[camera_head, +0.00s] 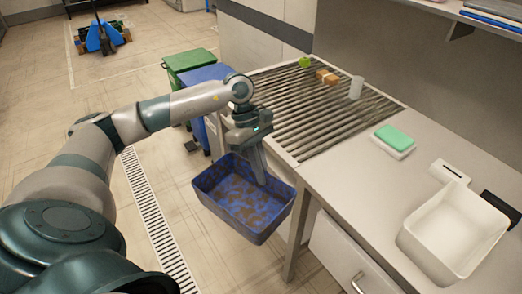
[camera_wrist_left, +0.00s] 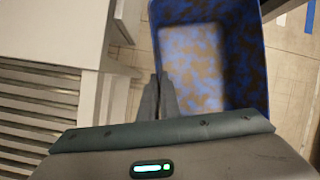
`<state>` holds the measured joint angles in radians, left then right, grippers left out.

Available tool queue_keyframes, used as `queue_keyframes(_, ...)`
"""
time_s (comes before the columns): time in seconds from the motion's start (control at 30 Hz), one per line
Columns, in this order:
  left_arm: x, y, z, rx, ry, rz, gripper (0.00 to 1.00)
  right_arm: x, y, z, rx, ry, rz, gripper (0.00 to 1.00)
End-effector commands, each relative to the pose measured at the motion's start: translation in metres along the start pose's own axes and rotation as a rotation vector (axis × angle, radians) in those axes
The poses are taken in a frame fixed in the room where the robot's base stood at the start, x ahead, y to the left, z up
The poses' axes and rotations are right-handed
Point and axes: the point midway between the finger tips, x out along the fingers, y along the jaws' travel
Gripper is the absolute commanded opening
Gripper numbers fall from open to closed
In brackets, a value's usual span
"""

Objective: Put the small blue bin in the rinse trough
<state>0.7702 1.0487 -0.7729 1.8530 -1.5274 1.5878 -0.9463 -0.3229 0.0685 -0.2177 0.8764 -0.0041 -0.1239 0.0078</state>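The small blue bin (camera_head: 243,215) has brown blotches over its inside and hangs in the air left of the counter. In the left wrist view the two fingers (camera_wrist_left: 158,97) are close together at the edge of the bin (camera_wrist_left: 215,65). A white open tub (camera_head: 455,233), which looks like the rinse trough, stands on the counter at the right; its visible inside looks empty. My right gripper is not in view.
The counter (camera_head: 345,185) has a clear stretch left of the tub. A green-and-white sponge (camera_head: 394,139) lies behind it. A roller conveyor (camera_head: 305,110) carries a green item, a brown block and a clear cup. Green and blue wheeled bins (camera_head: 190,62) stand beyond my arm.

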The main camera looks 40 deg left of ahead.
Motion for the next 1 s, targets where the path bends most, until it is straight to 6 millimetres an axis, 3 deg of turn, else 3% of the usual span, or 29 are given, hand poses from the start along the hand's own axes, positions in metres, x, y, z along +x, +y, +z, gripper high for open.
queue_keyframes(0.3, 0.093, -0.041, 0.049, 0.77, 0.077, -0.319, 0.0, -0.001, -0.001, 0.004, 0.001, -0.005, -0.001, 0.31)
queue_keyframes(0.5, 0.133, -0.065, 0.079, 1.211, 0.125, -0.501, 0.0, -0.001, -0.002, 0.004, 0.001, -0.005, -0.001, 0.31)
queue_keyframes(0.7, 0.147, -0.075, 0.091, 1.413, 0.148, -0.584, 0.0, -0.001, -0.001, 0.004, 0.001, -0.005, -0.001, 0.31)
queue_keyframes(1.0, 0.148, -0.076, 0.091, 1.435, 0.15, -0.594, 0.0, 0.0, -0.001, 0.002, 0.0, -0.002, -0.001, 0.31)
